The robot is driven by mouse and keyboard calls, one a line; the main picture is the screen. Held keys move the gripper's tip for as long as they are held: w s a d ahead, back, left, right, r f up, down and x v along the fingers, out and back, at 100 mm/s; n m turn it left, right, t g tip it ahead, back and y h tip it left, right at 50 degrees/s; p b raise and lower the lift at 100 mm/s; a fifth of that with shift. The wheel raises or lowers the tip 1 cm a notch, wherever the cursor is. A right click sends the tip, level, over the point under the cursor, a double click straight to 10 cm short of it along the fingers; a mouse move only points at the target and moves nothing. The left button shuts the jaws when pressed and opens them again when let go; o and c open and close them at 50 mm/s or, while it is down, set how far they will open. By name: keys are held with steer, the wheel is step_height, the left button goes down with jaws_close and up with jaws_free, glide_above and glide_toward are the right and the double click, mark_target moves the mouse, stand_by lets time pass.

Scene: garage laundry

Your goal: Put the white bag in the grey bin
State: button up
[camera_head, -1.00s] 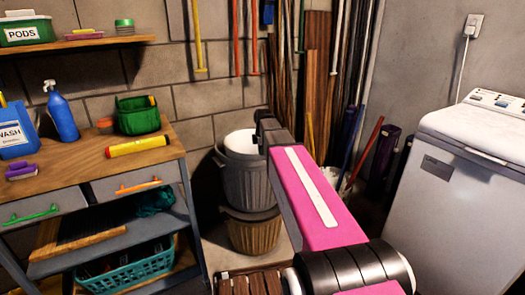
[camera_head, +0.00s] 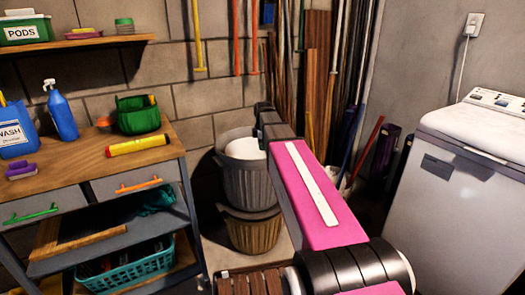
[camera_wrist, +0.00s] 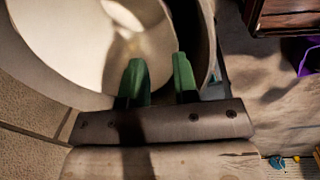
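In the wrist view a large pale rounded shape, the white bag (camera_wrist: 75,35), lies within the curved bin rim (camera_wrist: 28,65). My gripper (camera_wrist: 160,66) is over the bin's mouth. Its two green fingers are apart, with no object visibly clamped between them. In the head view my arm hides the fingers and part of the bin's right side.
A woven brown basket (camera_head: 254,232) is below the grey bin. The workbench (camera_head: 75,165) with bottles and a green caddy stands at left. A white washing machine (camera_head: 465,180) is at right. Long poles and boards (camera_head: 318,85) lean behind my arm.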

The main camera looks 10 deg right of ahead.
step_height(320, 180, up, 10)
steer(key=s, duration=0.1)
steer(key=s+a+f+m, duration=0.1)
steer(key=s+f+m, duration=0.8)
steer(key=f, duration=0.5)
steer(key=s+a+f+m+g, duration=0.1)
steer(key=s+f+m, duration=0.7)
steer(key=s+f, duration=0.6)
steer(key=shift+a+f+m, duration=0.35)
steer(key=shift+f+m, duration=0.05)
steer(key=shift+f, duration=0.15)
